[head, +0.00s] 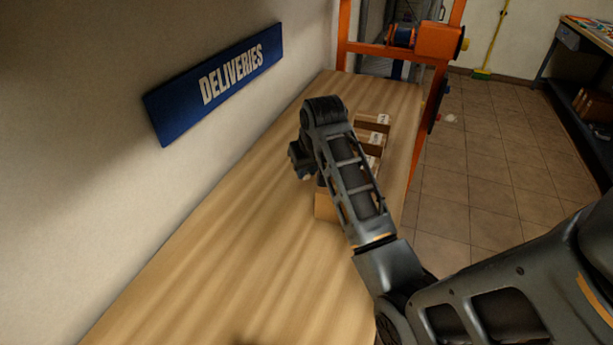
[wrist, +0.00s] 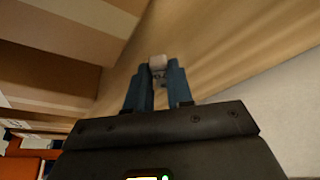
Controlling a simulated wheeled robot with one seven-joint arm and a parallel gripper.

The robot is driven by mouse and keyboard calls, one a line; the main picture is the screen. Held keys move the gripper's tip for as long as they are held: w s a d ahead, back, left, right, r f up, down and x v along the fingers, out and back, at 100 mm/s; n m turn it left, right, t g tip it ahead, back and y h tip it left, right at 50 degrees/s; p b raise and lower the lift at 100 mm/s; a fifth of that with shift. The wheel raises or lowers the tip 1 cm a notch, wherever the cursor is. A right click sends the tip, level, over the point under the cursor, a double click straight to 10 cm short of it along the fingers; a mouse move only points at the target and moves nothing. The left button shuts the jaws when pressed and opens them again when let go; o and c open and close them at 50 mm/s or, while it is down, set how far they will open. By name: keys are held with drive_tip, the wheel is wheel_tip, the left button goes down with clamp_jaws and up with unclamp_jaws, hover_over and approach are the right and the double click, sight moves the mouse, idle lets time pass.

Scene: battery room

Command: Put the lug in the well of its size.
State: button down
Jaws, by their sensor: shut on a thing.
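In the wrist view, the two blue fingers of my gripper (wrist: 157,82) are shut on a small pale lug (wrist: 157,62) at their tips. The cardboard box with wells (wrist: 60,35) fills the left side of that view, beside the fingers. In the head view, the box (head: 326,208) stands on the wooden bench, partly hidden behind my arm. White labels (head: 383,118) mark its dividers, too small to read. My gripper (head: 303,172) is mostly hidden by my wrist there, just left of the box. The lug is not visible in the head view.
The wooden bench (head: 225,255) is clear in front and left of the box. A wall with a blue DELIVERIES sign (head: 218,82) runs along its left side. An orange frame (head: 390,50) stands at the far end. Tiled floor (head: 490,160) lies to the right.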

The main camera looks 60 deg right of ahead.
sight(308, 176)
drive_tip(key=shift+f, duration=1.6)
drive_tip(key=c, duration=1)
unclamp_jaws()
drive_tip(key=shift+f, duration=0.1)
